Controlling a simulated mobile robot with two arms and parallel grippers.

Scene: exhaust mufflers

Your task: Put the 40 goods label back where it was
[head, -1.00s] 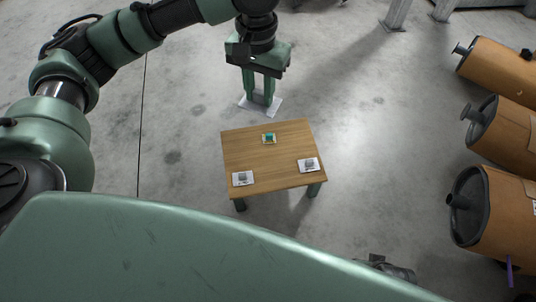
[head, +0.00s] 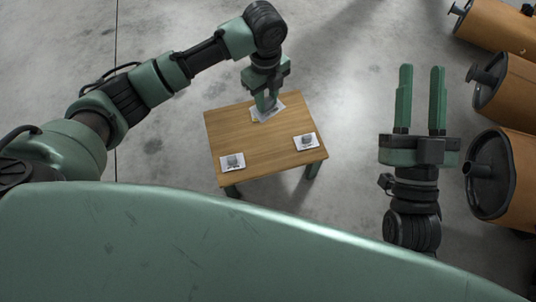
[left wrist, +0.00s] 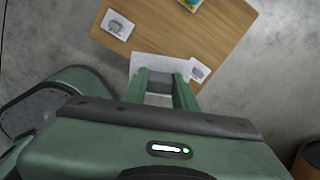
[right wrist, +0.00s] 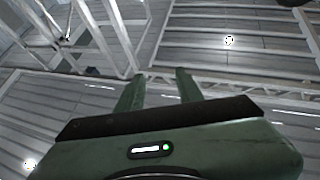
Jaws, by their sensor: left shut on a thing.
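My left gripper (head: 267,108) is shut on a white label (head: 268,112) over the back part of the small wooden table (head: 235,140). In the left wrist view, the label (left wrist: 160,63) spreads ahead of the fingers, with a grey block between them; no print is legible. Whether the label touches the table cannot be told. My right gripper (head: 421,68) is open and empty, right of the table.
The table's middle is bare. Brown mufflers (head: 505,165) stand at the right. The right wrist view shows metal framework (right wrist: 110,30).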

